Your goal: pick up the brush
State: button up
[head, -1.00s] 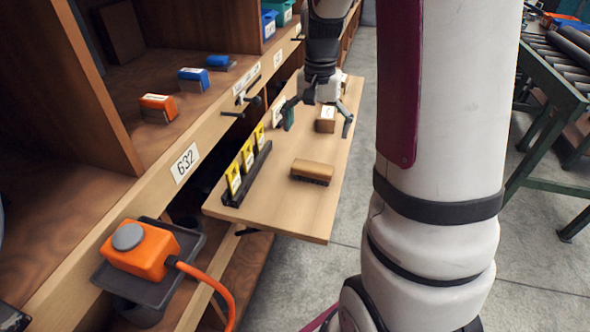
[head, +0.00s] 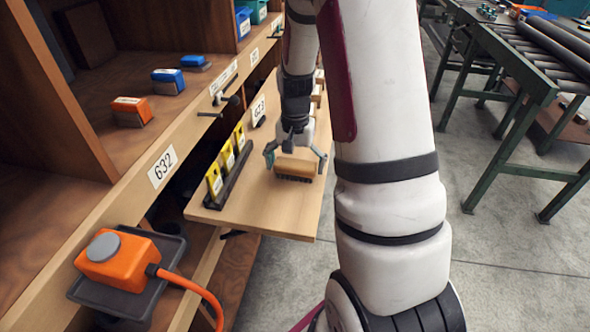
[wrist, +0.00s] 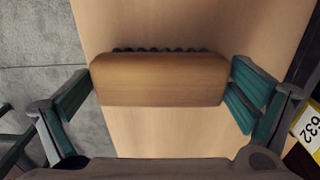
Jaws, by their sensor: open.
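The brush (head: 297,167) has a light wooden back and a row of dark bristles. It lies on the pull-out wooden board (head: 262,214), bristles along its near side in the head view. My gripper (head: 296,166) is open over the brush, one finger at each end of it. In the wrist view the brush (wrist: 160,79) lies across the middle, between the green-padded fingers of my gripper (wrist: 160,95). Its right end is very close to the right finger pads; I cannot tell whether they touch.
Yellow blocks (head: 228,157) stand in a dark rack left of the brush. An orange device (head: 117,259) with a hose sits at the near left. A roller conveyor (head: 530,70) stands at right, with open floor between.

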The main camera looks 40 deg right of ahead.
aim_at(295, 163)
jog(key=shift+f, duration=0.25)
jog(key=c, duration=1)
jog(key=shift+r, duration=0.15)
jog(key=shift+r, duration=0.25)
notch_tip(295, 163, up, 3)
jog(key=shift+r, duration=0.1)
jog(key=s+a+r, duration=0.1)
jog(key=s+a, duration=0.1)
jog(key=s, duration=1.4)
jog(key=shift+p, duration=0.4)
